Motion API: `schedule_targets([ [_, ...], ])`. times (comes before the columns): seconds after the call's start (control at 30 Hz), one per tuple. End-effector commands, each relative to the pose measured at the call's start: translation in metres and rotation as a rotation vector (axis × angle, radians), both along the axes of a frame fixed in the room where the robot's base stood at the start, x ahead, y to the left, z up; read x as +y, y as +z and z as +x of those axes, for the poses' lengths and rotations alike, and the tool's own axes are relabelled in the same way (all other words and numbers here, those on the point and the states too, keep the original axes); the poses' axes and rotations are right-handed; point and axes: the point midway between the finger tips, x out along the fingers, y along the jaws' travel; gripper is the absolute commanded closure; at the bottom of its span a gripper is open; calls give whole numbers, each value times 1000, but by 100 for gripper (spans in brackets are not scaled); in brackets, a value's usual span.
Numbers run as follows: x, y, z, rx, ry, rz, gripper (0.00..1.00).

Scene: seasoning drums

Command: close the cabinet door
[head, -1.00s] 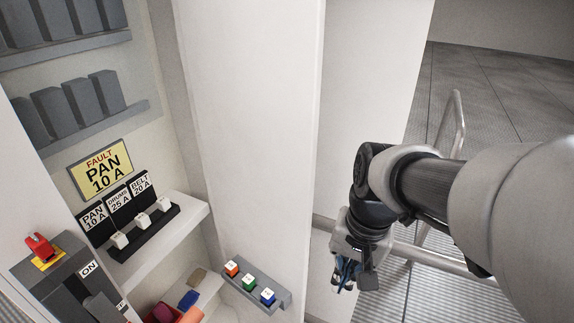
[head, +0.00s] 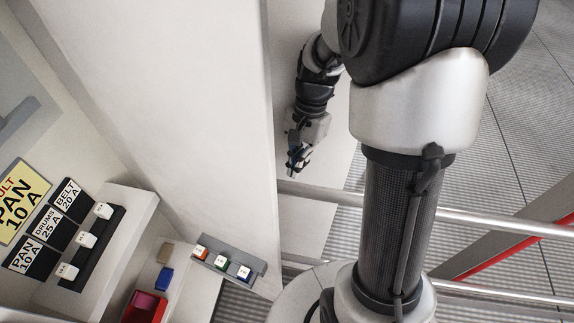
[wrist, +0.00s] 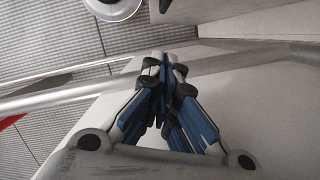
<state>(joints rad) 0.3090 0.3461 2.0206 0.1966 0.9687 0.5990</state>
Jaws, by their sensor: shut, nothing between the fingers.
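The cabinet door appears to be the tall white panel (head: 190,110). It stands open to the right of the cabinet interior, with its free edge near the middle of the head view. My gripper (head: 292,172) is just right of that edge, on the far side of the panel, pointing down. In the wrist view my gripper (wrist: 160,60) has its blue-padded fingers together and empty. A white surface lies below and right of the fingers there; I cannot tell whether it is the door or whether they touch it.
Inside the cabinet are a yellow fault label (head: 20,200), white switches (head: 87,239) and a red bin (head: 146,308). A small grey rack (head: 230,264) with coloured blocks sits by the panel's lower end. Metal rails (head: 480,222) run across the right over grating.

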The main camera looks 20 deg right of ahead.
Motion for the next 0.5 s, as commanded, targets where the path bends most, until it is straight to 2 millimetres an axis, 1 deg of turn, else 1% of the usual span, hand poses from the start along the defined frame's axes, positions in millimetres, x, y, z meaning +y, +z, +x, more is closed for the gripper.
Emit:
schedule_targets([
  [0.03,3,-11,-3,5,1,1,100],
  [0.3,15,-69,-10,5,2,2,100],
  [0.4,19,-87,-13,5,2,1,100],
  [0.5,34,-82,-21,-1,6,-1,100],
])
